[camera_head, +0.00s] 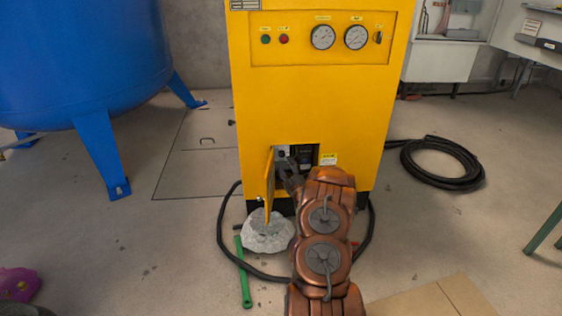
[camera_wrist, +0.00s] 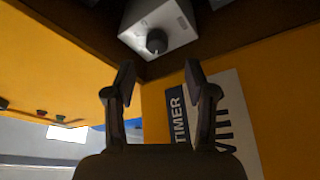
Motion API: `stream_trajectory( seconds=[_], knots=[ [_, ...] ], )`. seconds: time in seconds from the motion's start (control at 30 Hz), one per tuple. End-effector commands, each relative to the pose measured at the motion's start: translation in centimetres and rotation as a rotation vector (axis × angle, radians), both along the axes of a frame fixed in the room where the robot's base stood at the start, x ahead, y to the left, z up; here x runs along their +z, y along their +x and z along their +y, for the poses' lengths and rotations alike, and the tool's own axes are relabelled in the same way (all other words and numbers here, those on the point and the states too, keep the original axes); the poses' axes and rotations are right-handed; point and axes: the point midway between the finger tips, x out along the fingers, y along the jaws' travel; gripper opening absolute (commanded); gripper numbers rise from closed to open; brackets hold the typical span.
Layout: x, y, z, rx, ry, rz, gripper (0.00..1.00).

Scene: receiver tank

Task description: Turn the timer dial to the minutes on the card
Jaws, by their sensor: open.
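The timer dial (camera_wrist: 156,41) is a round black knob on a white box (camera_wrist: 176,22) at the top of the wrist view. A light mark shows on the knob, but I cannot read its setting. A card (camera_wrist: 236,110) with the word TIMER on a dark band is on a yellow surface at the right. Its large dark characters are steeply angled and partly behind a finger, so I cannot read the minutes. My gripper (camera_wrist: 160,80) is open and empty, its fingertips apart from the knob. In the head view my gripper (camera_head: 293,180) is at the cabinet opening, partly hidden by my arm.
The yellow cabinet (camera_head: 315,100) has a small open door (camera_head: 269,178) just left of my gripper. A black hose (camera_head: 223,228), green bar (camera_head: 243,275) and grey-white lump (camera_head: 267,232) lie on the floor. A blue tank (camera_head: 85,60) stands left.

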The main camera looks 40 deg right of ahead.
Motion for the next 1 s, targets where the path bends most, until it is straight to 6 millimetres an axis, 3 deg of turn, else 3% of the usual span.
stream_trajectory(
  seconds=[0.4, 0.77, 1.0],
  knots=[
    [0.8, 3.8, -2.1, -0.006, -0.001, 0.002, 0.55],
    [1.0, 4.3, -2.1, -0.004, 0.001, 0.002, 0.55],
    [1.0, 4.3, -2.1, -0.004, 0.002, 0.002, 0.30]
  ],
)
